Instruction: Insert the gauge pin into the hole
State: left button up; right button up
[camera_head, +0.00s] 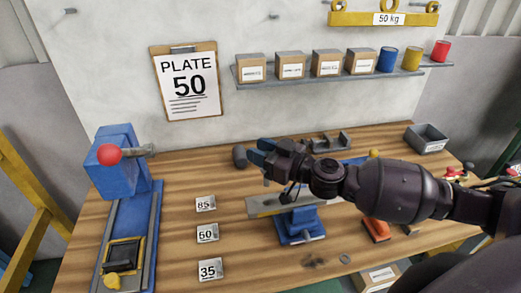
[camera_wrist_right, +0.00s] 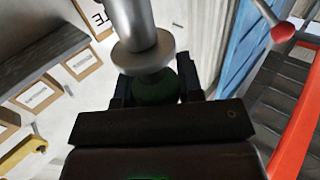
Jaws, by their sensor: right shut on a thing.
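My right gripper (camera_head: 262,157) reaches in from the right over the middle of the bench. It is shut on the gauge pin. In the right wrist view the pin shows a dark green grip (camera_wrist_right: 156,87) between the fingers, then a grey collar and a metal shaft running up out of the frame. In the head view a dark grey end (camera_head: 240,157) beside the fingertips may be the pin. Below the gripper, a grey metal bar (camera_head: 262,207) lies across a blue stand (camera_head: 300,225). I cannot clearly make out the hole. My left gripper is not in view.
A blue press (camera_head: 118,165) with a red knob stands at the left. Number plates 85 (camera_head: 205,204), 50 (camera_head: 207,233) and 35 (camera_head: 210,269) lie on the bench. An orange tool (camera_head: 376,230) is at the right. A clipboard (camera_head: 188,82) hangs behind.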

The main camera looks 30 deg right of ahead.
pick_arm(q)
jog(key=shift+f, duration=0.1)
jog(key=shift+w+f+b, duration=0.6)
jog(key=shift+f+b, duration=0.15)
jog(key=shift+b, duration=0.9)
pick_arm(e)
jog(key=shift+f, duration=2.9)
pick_arm(q)
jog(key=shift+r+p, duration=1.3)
jog(key=shift+p, duration=0.05)
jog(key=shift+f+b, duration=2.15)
jog(key=shift+b, duration=0.05)
pick_arm(e)
jog(key=shift+f, duration=3.3)
jog(key=o, duration=1.1)
jog(key=shift+c, duration=0.2)
